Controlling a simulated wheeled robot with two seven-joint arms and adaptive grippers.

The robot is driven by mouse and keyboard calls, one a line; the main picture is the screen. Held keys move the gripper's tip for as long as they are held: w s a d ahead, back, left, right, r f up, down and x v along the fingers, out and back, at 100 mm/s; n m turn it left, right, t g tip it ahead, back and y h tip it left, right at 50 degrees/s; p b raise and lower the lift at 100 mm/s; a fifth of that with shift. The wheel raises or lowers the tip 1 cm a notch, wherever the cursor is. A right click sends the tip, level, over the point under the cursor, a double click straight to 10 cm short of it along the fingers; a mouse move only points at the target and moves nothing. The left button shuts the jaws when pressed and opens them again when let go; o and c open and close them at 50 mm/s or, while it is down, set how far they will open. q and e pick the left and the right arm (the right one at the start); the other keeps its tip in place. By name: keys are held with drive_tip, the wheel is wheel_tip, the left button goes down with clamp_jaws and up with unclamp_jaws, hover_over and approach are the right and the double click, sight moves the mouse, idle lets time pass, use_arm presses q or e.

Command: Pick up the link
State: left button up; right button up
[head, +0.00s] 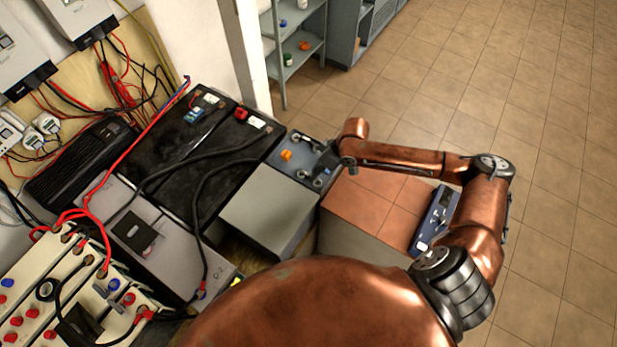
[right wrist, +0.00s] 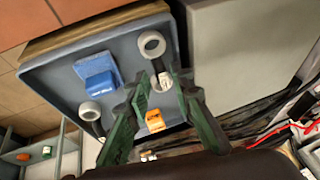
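A blue-grey tray (right wrist: 60,85) holds small parts; its edge also shows in the head view (head: 302,143). In the right wrist view, a grey ring-ended piece (right wrist: 152,43) has a short stem running down toward a pale end between my fingertips. It may be the link, but I cannot tell for sure. A second grey ring (right wrist: 90,110) lies at the tray's left. My right gripper (right wrist: 164,85) is open over the tray, its green fingers apart on either side of the pale end. It also shows in the head view (head: 333,162). My left gripper is not in view.
A blue block (right wrist: 97,78) and an orange block (right wrist: 155,120) are in the tray. A grey box (head: 268,212) stands beside it, with black batteries and cables to the left. A blue device (head: 436,215) lies on the right. Open tiled floor is beyond.

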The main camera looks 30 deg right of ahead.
drive_tip(key=shift+x, duration=0.8)
drive_tip(key=shift+f, duration=0.15)
clamp_jaws()
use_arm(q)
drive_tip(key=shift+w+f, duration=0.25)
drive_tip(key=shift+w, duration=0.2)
